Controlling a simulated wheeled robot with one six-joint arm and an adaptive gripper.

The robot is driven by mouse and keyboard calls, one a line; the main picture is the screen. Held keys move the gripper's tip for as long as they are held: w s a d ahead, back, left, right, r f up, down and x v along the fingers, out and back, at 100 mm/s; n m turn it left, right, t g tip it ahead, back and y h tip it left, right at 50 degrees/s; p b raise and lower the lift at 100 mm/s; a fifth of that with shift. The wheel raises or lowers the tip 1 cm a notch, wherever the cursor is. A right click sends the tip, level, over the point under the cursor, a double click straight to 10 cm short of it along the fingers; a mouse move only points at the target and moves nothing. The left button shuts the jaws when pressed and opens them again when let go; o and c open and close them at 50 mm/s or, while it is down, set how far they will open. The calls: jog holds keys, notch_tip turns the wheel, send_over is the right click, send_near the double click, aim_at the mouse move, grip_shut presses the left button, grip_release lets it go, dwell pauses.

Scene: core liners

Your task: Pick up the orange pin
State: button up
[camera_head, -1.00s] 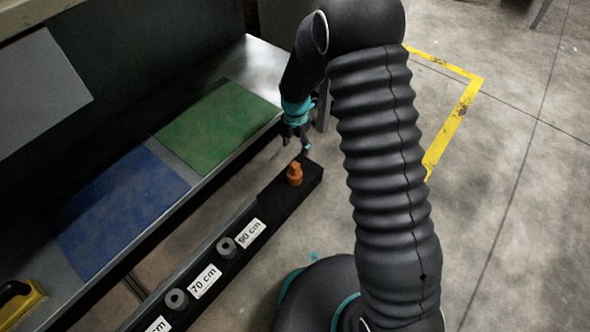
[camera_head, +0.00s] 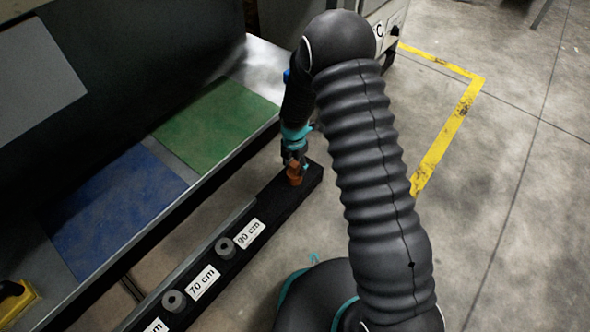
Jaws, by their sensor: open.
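The orange pin (camera_head: 295,177) stands upright near the far end of a long black rail (camera_head: 277,208). My gripper (camera_head: 294,164) is at the pin, with its fingers pointing down and covering the pin's upper part. The jaws are open. The pin's lower part shows just below the fingers. I cannot tell from this view whether a finger touches it.
Grey pegs (camera_head: 225,248) stand on the rail beside white labels such as 70 cm (camera_head: 203,282) and 90 cm. Left of the rail is a bench with a green mat (camera_head: 216,125) and a blue mat (camera_head: 115,210). A yellow-and-black object (camera_head: 18,300) lies at lower left.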

grip_shut()
jog(key=shift+r, duration=0.15)
